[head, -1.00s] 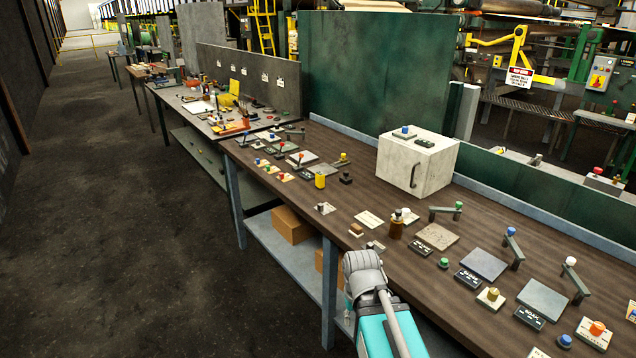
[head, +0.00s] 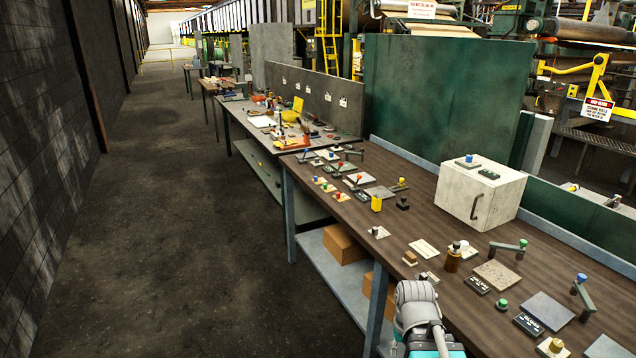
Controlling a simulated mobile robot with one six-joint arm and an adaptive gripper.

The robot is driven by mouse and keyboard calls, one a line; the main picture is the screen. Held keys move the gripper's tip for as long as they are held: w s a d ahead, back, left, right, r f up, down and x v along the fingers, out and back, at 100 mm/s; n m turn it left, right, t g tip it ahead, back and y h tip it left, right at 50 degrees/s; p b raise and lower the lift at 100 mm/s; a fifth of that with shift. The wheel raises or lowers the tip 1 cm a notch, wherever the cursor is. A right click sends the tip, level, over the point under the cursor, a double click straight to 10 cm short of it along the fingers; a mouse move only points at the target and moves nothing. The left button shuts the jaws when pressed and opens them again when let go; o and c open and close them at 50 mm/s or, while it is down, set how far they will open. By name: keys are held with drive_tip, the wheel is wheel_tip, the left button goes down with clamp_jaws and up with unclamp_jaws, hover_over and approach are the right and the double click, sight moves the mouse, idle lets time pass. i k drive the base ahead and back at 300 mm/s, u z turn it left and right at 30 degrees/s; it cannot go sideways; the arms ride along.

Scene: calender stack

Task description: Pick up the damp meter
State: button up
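No object in the head view can be told for sure as the damp meter. A yellow item (head: 290,116) lies among tools on the farther bench, also unclear. My arm shows at the bottom, grey and teal, in front of the near bench's front edge. The fingers of my gripper do not show.
The near bench (head: 430,192) carries a white cabinet (head: 509,197), a brown bottle (head: 453,259), small knobs, levers, plates and labels. Cardboard boxes (head: 343,244) sit on its lower shelf. The dark floor (head: 190,240) to the left is clear up to the wall.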

sight(376, 203)
drive_tip(key=u, duration=0.05)
drive_tip(key=i, duration=0.95)
drive_tip(key=u, duration=0.45)
drive_tip(key=i, duration=0.65)
drive_tip(key=u, duration=0.4)
